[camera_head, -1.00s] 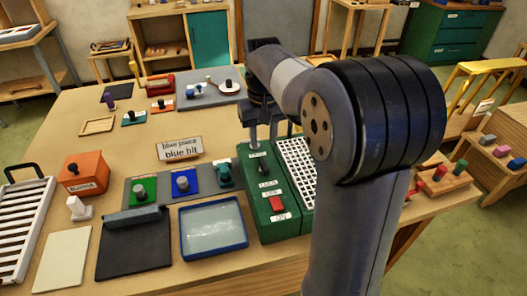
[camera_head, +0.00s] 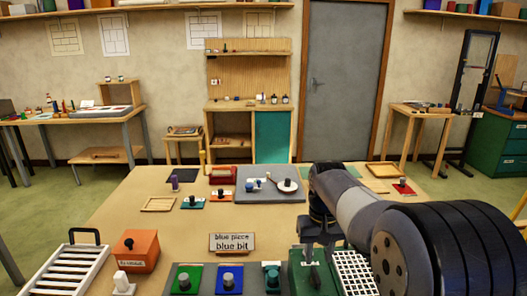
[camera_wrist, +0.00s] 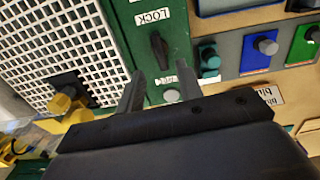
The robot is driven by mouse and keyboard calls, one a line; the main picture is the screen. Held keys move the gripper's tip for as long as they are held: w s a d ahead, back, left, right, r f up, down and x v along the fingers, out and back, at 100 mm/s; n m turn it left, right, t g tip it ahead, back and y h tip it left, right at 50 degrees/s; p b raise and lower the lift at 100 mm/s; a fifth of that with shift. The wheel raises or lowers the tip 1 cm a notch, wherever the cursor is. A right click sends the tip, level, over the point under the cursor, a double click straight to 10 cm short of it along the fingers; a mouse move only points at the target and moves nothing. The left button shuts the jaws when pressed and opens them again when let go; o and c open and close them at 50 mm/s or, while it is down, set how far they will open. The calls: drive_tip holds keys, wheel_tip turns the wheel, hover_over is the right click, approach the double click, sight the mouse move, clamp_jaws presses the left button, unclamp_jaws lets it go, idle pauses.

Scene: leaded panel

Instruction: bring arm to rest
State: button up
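My gripper (camera_head: 313,253) hangs over the green machine (camera_head: 303,270) at the front of the table. In the wrist view its two grey fingers (camera_wrist: 152,98) stand apart with nothing seen between them. Beyond the fingertips is the green panel (camera_wrist: 176,60) with a dark knob (camera_wrist: 159,48) beside a LOCK label (camera_wrist: 148,16). My fingers look above the panel; I cannot tell whether they touch it. My arm reaches in from the right of the head view.
A white grid (camera_head: 352,272) lies beside the green machine. Blue (camera_head: 228,284) and green (camera_head: 187,284) pieces lie left of it. A sign (camera_head: 232,243) reads "blue piece, blue bit". An orange box (camera_head: 138,252) and a slatted rack (camera_head: 70,271) stand at left. The table's middle is fairly clear.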

sight(316, 275)
wheel_tip(316, 275, down, 6)
drive_tip(key=shift+f, duration=0.1)
drive_tip(key=shift+n, duration=0.3)
idle(0.3)
